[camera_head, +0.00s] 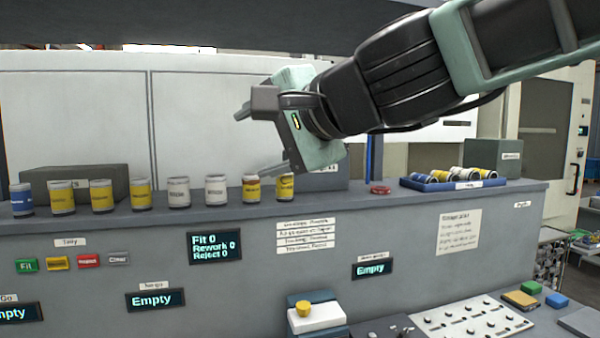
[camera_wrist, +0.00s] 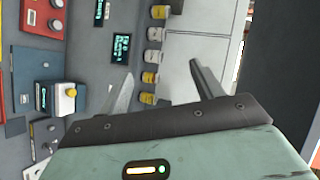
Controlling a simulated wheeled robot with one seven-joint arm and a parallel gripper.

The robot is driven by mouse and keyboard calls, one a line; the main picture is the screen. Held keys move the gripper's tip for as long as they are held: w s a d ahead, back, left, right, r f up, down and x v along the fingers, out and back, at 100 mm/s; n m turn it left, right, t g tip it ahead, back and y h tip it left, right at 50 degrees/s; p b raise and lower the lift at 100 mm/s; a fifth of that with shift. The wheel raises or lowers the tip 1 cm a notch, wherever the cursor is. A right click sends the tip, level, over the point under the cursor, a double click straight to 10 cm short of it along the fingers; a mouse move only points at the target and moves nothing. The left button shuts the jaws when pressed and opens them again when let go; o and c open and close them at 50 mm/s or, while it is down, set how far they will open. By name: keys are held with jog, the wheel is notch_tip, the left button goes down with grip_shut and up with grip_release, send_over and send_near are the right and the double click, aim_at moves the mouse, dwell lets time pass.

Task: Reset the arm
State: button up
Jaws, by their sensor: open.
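My gripper (camera_head: 258,140) is open in the head view, with nothing between its fingers. It is raised over the right end of a row of cans, at the end of my arm reaching in from the upper right. One finger is low, close in the picture to the yellow can (camera_head: 285,187) at the row's right end; I cannot tell whether they touch. In the wrist view both fingers of my gripper (camera_wrist: 160,82) are spread apart, with cans (camera_wrist: 151,77) beyond them.
Several cans (camera_head: 101,196) stand along the grey ledge (camera_head: 400,202). A blue tray (camera_head: 432,185) of lying cans is at the right, with a red round piece (camera_head: 380,190) beside it. A button box (camera_head: 316,316) and control panel (camera_head: 472,318) stand in front. White panels (camera_head: 75,110) are behind.

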jog(key=s+d+f+n+g+h+b, duration=0.15)
jog(key=s+d+f+n+g, duration=0.35)
jog(key=f, duration=0.6)
jog(key=s+d+f+n+g+h, duration=0.1)
jog(key=s+f+n+h, duration=0.35)
jog(key=f, duration=0.75)
jog(key=s+d+f+n+g+h, duration=0.3)
jog(key=s+d+f+n+h, duration=0.1)
jog(key=s+d+f, duration=0.7)
jog(key=shift+s+d+f+g+b, duration=0.3)
jog(key=shift+d+f+g, duration=0.15)
jog(key=shift+d, duration=0.6)
jog(key=shift+n, duration=0.25)
